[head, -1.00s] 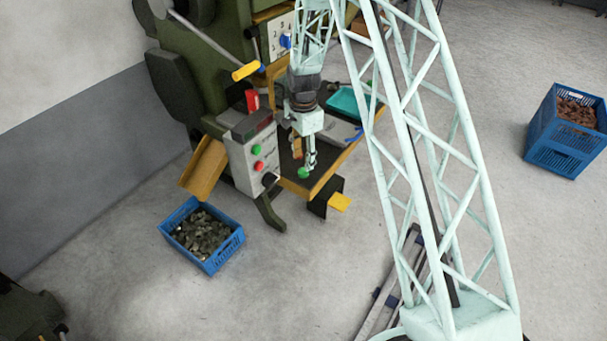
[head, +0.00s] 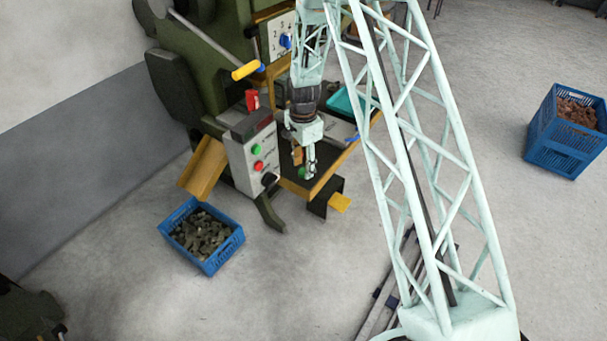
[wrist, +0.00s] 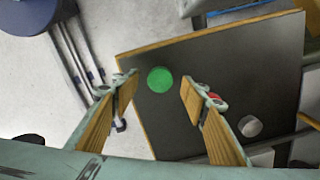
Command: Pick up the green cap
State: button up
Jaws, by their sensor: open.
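The green cap (wrist: 160,79) is a flat round disc on the dark table top (wrist: 240,70), near its edge in the wrist view. My gripper (wrist: 159,83) is open, with one wooden-faced finger on each side of the cap in the picture. The fingers appear apart from the cap, and how high they are above it is hard to tell. In the head view my gripper (head: 309,172) points down over the table's front corner. The cap (head: 302,172) is small and partly hidden there by the fingers.
A grey round piece (wrist: 250,126) lies on the table to the right. A control box (head: 252,160) stands close left of my gripper in the head view. A teal tray (head: 342,102) lies behind. Blue crates stand on the floor at left (head: 203,268) and right (head: 537,148).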

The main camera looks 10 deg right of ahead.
jog(key=shift+f, duration=1)
jog(key=shift+c, duration=0.9)
jog(key=c, duration=0.7)
